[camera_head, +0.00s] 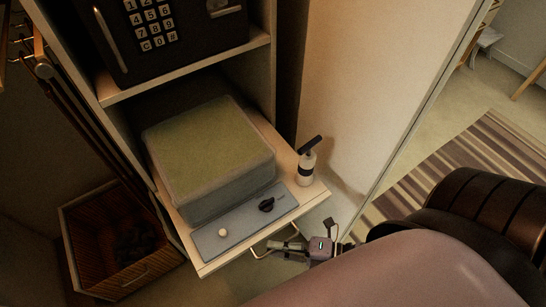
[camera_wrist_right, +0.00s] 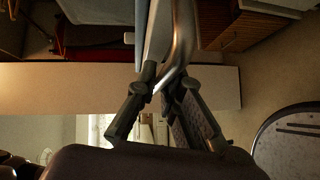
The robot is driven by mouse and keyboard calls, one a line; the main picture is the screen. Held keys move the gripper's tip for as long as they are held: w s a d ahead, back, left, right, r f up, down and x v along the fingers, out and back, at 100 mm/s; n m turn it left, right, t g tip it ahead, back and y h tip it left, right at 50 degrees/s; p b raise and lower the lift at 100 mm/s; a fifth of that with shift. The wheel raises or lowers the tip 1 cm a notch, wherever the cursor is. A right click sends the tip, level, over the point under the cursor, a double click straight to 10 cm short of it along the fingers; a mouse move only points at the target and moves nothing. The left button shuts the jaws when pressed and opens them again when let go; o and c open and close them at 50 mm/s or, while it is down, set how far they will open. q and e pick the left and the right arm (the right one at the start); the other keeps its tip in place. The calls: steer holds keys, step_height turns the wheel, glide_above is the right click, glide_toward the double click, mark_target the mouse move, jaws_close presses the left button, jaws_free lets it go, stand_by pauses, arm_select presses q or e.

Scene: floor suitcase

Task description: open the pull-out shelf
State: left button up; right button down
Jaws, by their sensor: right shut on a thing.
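The pull-out shelf (camera_head: 222,262) is a pale board in the cabinet, below the safe's compartment. It sticks out past the cabinet's side walls. Its curved metal handle (camera_head: 262,247) is on the front edge, and the handle (camera_wrist_right: 183,40) also shows large in the right wrist view. My right gripper (camera_head: 278,246) is shut on the handle, with its fingers (camera_wrist_right: 160,84) on either side of the bar in the wrist view. My left gripper is not in view.
A black safe (camera_head: 180,60) sits above. A wooden crate (camera_head: 115,250) is at lower left. A striped rug (camera_head: 465,165) lies right.

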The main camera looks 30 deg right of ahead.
steer(key=shift+s, duration=0.15)
steer(key=c, duration=1.7)
jaws_free()
steer(key=v, duration=1.2)
